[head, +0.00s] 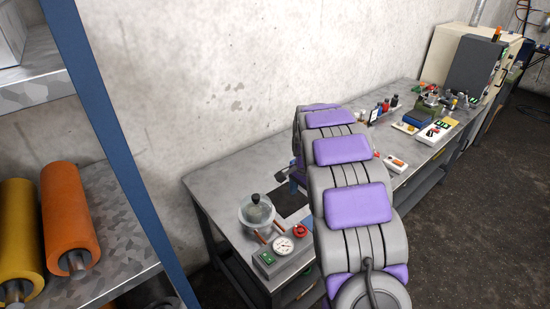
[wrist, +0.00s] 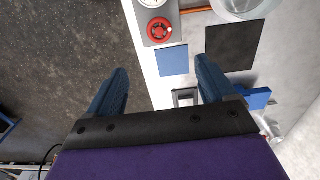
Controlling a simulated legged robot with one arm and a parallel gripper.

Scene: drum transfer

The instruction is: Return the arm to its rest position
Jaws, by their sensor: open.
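My arm, grey with purple pads, stretches out over the workbench (head: 222,180) in the head view. My gripper (wrist: 163,72) shows in the wrist view with its two blue fingers wide apart. Nothing is held between them. Below the fingers are the bench edge, a blue square (wrist: 174,61) and a dark square (wrist: 232,45). In the head view my arm hides most of the gripper. An orange drum (head: 69,215) and a yellow drum (head: 18,230) lie on the metal shelf at the left, away from my arm.
A grey box with a gauge (head: 283,246) and a red knob (head: 300,231) sits at the bench's near end, beside a glass vessel (head: 257,212). Small tools and a beige machine (head: 470,55) stand farther along. A blue shelf post (head: 110,130) rises at the left.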

